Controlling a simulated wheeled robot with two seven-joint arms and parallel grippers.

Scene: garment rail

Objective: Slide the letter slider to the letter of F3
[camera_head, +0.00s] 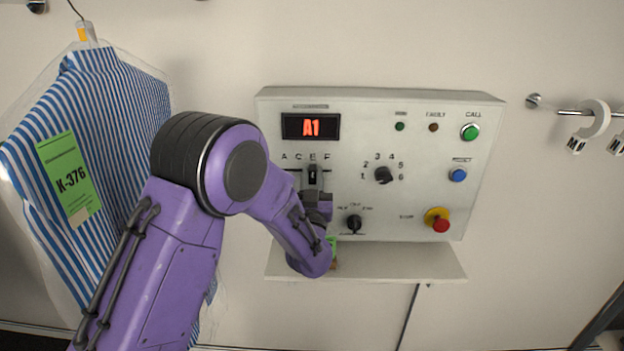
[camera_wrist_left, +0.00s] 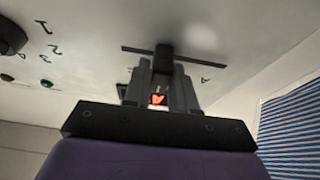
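The letter slider is a dark knob (camera_head: 313,175) on a horizontal slot under the letters A, C, E and F. It sits at about E in the head view. In the left wrist view the knob (camera_wrist_left: 163,58) stands part-way along the slot. My left gripper (camera_wrist_left: 162,78) has its two grey fingers close on both sides of the knob and looks shut on it. In the head view my left gripper (camera_head: 316,195) is partly hidden by my purple arm. The red display (camera_head: 311,127) reads A1. My right gripper is not in view.
The panel (camera_head: 440,150) has a number dial (camera_head: 383,175), a lower black knob (camera_head: 354,223), a blue button (camera_head: 457,174), a green button (camera_head: 470,131) and a red stop button (camera_head: 440,224). A shelf (camera_head: 400,262) juts out below. A bagged striped shirt (camera_head: 130,100) hangs left.

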